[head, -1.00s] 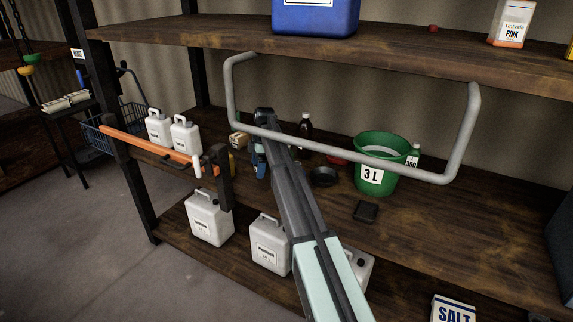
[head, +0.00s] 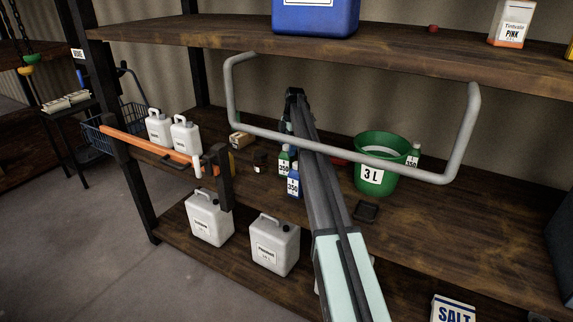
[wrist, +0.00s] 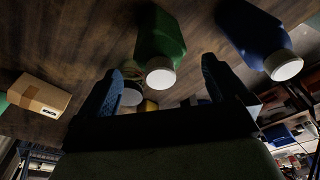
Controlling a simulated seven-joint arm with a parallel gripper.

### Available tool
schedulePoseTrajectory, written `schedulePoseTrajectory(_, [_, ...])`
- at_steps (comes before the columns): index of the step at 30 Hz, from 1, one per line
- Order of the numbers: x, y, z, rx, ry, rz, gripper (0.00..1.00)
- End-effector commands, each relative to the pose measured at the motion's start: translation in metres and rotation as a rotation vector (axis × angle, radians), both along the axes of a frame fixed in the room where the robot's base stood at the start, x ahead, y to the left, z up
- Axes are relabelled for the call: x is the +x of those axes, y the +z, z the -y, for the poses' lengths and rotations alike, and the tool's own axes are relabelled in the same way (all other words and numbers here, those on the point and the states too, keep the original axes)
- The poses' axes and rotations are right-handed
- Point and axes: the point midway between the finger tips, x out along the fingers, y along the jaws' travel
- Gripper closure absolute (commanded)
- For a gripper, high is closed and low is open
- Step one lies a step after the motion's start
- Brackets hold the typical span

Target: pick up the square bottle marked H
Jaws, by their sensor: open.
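A green square bottle (head: 284,160) and a blue square bottle (head: 294,185) stand close together on the middle shelf, just left of my arm. Their labels read 350; I cannot make out an H on either. In the wrist view, the green bottle (wrist: 160,42) with a white cap shows ahead, between the lines of my fingers, and the blue bottle (wrist: 248,38) is to its right. My gripper (wrist: 163,68) is open, with nothing visibly held. In the head view my arm mostly hides it.
A green bucket (head: 373,178) marked 3 L stands right of my arm. A grey rail (head: 345,147) crosses in front of the shelf. The shelf right of the bucket is mostly clear.

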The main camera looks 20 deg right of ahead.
Motion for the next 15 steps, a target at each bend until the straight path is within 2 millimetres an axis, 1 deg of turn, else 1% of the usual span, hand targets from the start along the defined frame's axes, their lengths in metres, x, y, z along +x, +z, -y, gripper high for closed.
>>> schedulePoseTrajectory(9, [-0.001, -0.038, -0.006, 0.0, 0.0, -0.001, 0.0])
schedulePoseTrajectory(12, [-0.001, -0.044, -0.007, 0.0, 0.0, 0.0, 0.0])
schedulePoseTrajectory(15, [-0.001, -0.044, -0.007, 0.0, 0.0, 0.0, 0.0])
